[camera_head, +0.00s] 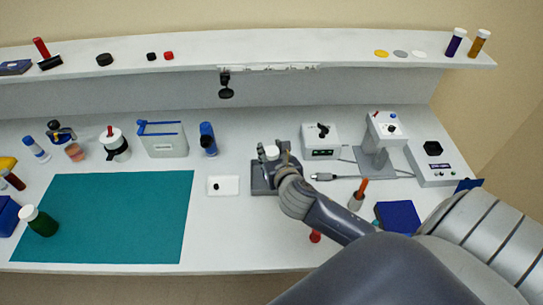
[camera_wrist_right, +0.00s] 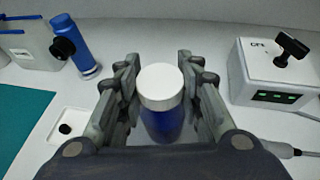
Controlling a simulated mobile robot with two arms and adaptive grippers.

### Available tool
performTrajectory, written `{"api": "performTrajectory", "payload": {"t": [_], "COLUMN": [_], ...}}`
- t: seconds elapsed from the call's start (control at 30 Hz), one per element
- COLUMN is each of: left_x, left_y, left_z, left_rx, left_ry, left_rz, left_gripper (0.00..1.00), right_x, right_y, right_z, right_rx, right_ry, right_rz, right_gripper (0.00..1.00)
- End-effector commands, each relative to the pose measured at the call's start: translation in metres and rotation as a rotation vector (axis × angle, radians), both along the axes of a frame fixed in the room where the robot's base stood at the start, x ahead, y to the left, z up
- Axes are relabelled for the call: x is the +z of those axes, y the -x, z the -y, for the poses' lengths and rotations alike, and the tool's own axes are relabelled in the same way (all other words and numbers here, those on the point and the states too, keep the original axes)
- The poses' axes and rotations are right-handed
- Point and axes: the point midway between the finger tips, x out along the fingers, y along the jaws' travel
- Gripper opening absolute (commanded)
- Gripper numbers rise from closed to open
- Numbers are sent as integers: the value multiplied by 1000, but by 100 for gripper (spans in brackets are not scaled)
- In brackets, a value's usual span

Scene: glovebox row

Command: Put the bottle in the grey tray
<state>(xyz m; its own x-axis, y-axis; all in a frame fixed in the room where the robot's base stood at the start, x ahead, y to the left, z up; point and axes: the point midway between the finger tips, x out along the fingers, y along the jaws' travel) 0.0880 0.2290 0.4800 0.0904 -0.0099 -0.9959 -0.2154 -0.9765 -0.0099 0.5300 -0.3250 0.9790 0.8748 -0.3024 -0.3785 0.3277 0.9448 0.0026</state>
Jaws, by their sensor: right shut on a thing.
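A blue bottle with a white cap (camera_wrist_right: 162,105) is upright between the fingers of my right gripper (camera_wrist_right: 158,90), which is shut on it. In the head view the white cap (camera_head: 271,152) shows at my right gripper (camera_head: 274,157). A dark grey flat square (camera_head: 259,182), which looks like the grey tray, lies right beneath and beside the gripper, partly hidden by it. I cannot tell whether the bottle touches it or is held above it. My left gripper is not in view.
A small white plate with a black knob (camera_head: 222,186) lies left of the grey square, and a teal mat (camera_head: 120,220) beyond it. A blue cylinder (camera_head: 208,140) stands behind left. A white box with a black switch (camera_head: 320,142) is close on the right, with a cable connector (camera_head: 323,177).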

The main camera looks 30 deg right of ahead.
Motion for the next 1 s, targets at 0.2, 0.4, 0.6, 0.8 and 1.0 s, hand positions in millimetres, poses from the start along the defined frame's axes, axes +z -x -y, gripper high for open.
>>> {"api": "performTrajectory", "payload": {"t": [0.2, 0.4, 0.6, 0.8, 1.0], "left_x": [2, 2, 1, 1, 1], "left_y": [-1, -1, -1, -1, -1], "left_z": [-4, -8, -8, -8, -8], "left_rx": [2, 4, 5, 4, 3], "left_ry": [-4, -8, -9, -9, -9], "left_rz": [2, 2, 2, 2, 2], "left_gripper": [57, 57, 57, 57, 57], "right_x": [-20, -22, -25, -25, -25], "right_y": [0, 0, 0, 0, 0], "right_z": [0, 0, 0, 0, 0], "right_rx": [-2, 0, 0, 0, 0], "right_ry": [0, 0, 1, 0, 0], "right_rz": [0, 3, 2, 1, 1], "right_gripper": [0, 0, 0, 54, 54]}}
